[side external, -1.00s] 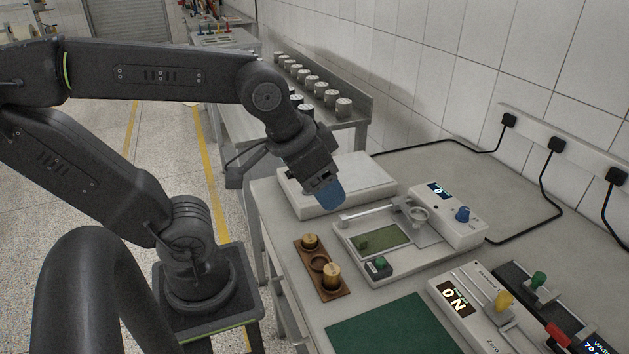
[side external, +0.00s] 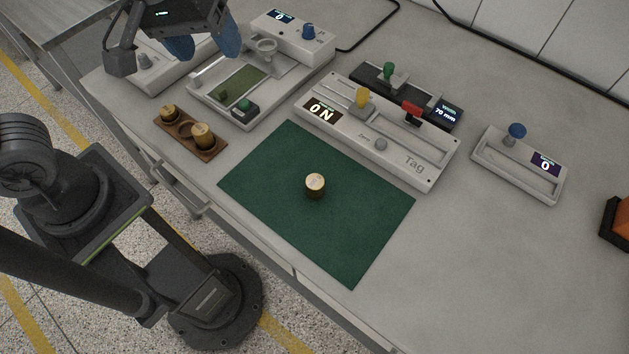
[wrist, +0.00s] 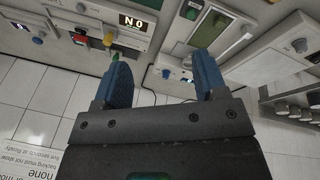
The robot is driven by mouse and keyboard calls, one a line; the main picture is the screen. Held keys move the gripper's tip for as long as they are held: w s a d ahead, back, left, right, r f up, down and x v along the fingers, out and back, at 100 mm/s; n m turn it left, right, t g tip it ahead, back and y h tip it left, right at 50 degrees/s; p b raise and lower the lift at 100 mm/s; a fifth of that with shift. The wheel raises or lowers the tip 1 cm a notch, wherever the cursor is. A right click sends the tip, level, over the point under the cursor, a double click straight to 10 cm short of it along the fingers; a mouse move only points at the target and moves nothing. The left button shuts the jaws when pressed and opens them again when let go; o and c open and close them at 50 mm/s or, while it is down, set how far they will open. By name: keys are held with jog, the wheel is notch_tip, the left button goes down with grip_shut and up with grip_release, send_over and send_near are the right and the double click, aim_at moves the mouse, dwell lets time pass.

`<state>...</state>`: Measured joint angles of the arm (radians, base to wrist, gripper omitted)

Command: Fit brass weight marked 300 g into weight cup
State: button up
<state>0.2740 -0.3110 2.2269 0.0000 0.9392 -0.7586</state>
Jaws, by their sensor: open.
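A short brass weight (side external: 315,186) stands upright on the green mat, with a pale top whose marking is too small to read. Two more brass weights, a smaller one (side external: 169,113) and a larger one (side external: 202,136), sit in the wooden block (side external: 186,150) with an empty hole between them. A small round cup (side external: 265,46), apparently the weight cup, is on the grey tester with the green panel.
The green mat (side external: 290,235) is otherwise bare. A green-knobbed block (side external: 245,108) sits on the cup tester. The front-right tabletop is clear.

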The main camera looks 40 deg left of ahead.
jog(key=w+d+f+n+g, duration=0.1)
jog(key=w+d+f+n, duration=0.2)
jog(key=d, duration=0.4)
jog(key=n+g, duration=0.2)
jog(key=n, duration=0.3)
send_over(315, 181)
jog(key=shift+y, duration=0.4)
notch_tip(315, 181, down, 14)
jog(key=shift+f, duration=3)
jog(key=shift+c, duration=0.2)
grip_shut()
jog(key=shift+r, duration=0.15)
